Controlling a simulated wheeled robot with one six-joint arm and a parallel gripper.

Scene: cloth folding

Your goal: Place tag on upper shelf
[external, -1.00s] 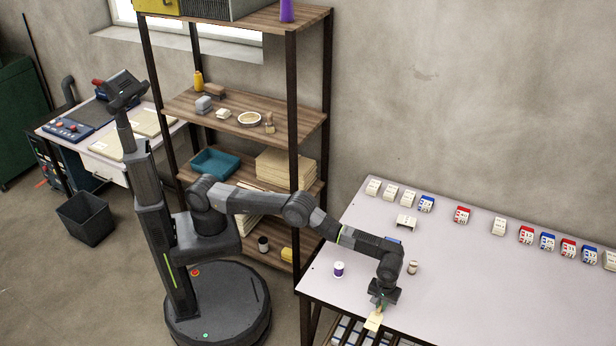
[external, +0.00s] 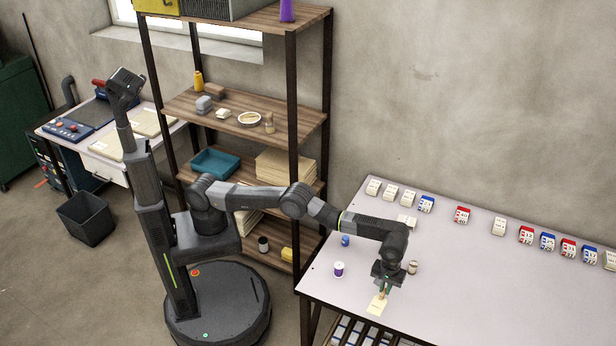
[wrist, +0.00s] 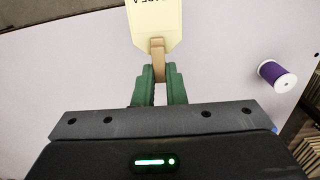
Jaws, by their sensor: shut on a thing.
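My gripper (external: 385,289) is over the front left part of the white table (external: 480,290). It is shut on the cream tag (external: 377,304), which hangs out beyond the fingertips. In the wrist view the green fingers (wrist: 160,78) pinch a tan strap at the end of the tag (wrist: 154,22); dark print shows on the tag, cut off by the frame. The wooden shelf unit (external: 245,125) stands left of the table, with several boards. Which board the task calls upper I cannot tell.
A purple spool (external: 339,269), a blue spool (external: 346,240) and a small brown-and-white spool (external: 412,267) stand near my gripper. Small red, blue and white blocks (external: 462,214) line the table's back. The middle shelf holds a round dish (external: 249,118) and small items.

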